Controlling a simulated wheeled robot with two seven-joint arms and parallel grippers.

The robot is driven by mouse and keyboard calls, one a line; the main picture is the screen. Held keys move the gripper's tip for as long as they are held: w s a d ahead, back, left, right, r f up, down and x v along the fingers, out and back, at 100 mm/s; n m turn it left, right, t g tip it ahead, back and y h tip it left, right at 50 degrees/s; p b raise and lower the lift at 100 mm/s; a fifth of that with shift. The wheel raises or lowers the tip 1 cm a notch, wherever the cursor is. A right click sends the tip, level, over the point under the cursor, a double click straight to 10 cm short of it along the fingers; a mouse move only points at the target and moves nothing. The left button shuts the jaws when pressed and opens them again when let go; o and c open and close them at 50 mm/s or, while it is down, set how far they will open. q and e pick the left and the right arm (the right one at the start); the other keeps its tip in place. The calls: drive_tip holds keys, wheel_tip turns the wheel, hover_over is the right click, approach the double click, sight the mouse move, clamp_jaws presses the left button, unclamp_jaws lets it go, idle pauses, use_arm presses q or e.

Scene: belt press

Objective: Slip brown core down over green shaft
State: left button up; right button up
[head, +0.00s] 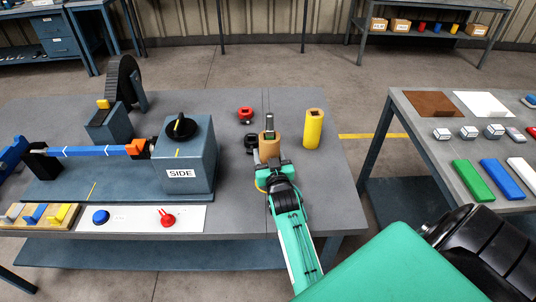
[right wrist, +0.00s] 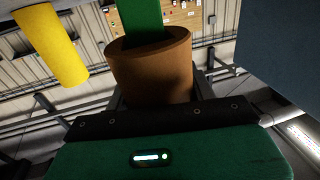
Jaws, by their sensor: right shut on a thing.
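The brown core (right wrist: 150,72) fills the upper middle of the right wrist view, between the fingers of my right gripper (right wrist: 155,95). The gripper is shut on it. The green shaft (right wrist: 139,20) shows above the core there, and its lower end meets the core's upper rim. I cannot tell whether it passes into the hole or stands behind it. In the head view my right gripper (head: 269,160) is over the right part of the bench, with the brown core (head: 267,150) in it. The green shaft is not clearly seen there. My left gripper is not in view.
A yellow cylinder (head: 312,130) stands just right of the core. A red part (head: 246,114) and a black part (head: 250,143) sit close on the left. The blue-grey SIDE box (head: 188,155) stands further left. A second table (head: 415,120) is at the right.

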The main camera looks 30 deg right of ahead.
drive_tip(key=shift+r, duration=0.1)
drive_tip(key=shift+s+f, duration=0.1)
drive_tip(key=shift+f, duration=0.25)
idle(0.5)
drive_tip(key=shift+f, duration=0.25)
drive_tip(key=shift+r+p, duration=0.2)
drive_tip(key=shift+p, duration=0.2)
idle(0.3)
drive_tip(key=o, duration=1.3)
drive_tip(key=shift+r, duration=0.15)
